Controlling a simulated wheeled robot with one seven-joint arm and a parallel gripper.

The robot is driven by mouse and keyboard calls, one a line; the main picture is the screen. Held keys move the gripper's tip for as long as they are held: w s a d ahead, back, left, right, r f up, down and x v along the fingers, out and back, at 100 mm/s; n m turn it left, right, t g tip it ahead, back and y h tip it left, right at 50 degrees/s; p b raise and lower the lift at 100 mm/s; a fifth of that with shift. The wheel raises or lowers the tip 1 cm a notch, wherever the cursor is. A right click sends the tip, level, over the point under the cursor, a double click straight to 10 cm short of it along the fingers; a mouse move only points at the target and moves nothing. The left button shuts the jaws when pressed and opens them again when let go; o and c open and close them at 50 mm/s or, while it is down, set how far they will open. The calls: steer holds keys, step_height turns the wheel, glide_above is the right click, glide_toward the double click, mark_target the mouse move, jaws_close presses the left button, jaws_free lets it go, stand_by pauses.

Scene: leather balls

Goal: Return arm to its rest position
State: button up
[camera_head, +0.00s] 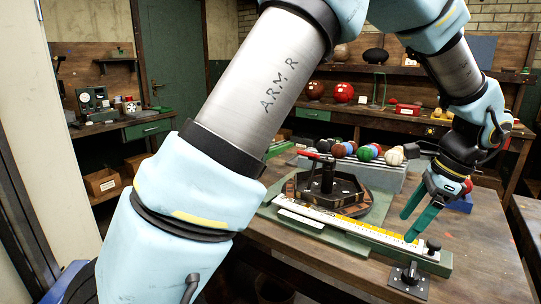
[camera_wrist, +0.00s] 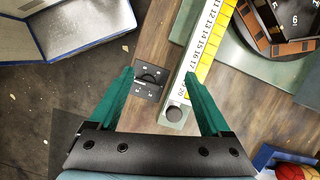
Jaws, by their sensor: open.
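My gripper (camera_head: 422,205) has green fingers and hangs at the right over the front part of the wooden table (camera_head: 480,245). In the wrist view my gripper (camera_wrist: 160,80) is open, with nothing between its fingers. Below it lie the end of a yellow and white ruler (camera_wrist: 205,50) and a small dark plate with a knob (camera_wrist: 149,80). My arm crosses the middle of the head view and hides part of the table and the room behind.
An octagonal dark turntable (camera_head: 345,200) stands on the table, with several coloured balls (camera_head: 365,153) in a row behind it. The ruler (camera_head: 350,222) runs along a green base. A blue-edged open box (camera_wrist: 70,30) is at the wrist view's upper left.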

steer(key=w+a+n+g+h, duration=0.1)
steer(key=w+a+n, duration=0.45)
steer(key=a, duration=0.55)
steer(key=w+a+n+g+h, duration=0.1)
steer(key=w+a+n, duration=0.4)
steer(key=a, duration=0.7)
steer(key=s+a+f+n, duration=0.1)
steer(key=s+a+n, duration=0.1)
steer(key=a+n, duration=0.3)
steer(key=s+a+f+n+t+h, duration=0.1)
steer(key=s+a+n, duration=0.1)
steer(key=a+n, duration=0.4)
steer(key=a, duration=0.5)
steer(key=shift+s+a+t, duration=0.25)
steer(key=shift+a+t, duration=0.05)
steer(key=shift+a, duration=0.1)
steer(key=shift+c, duration=0.3)
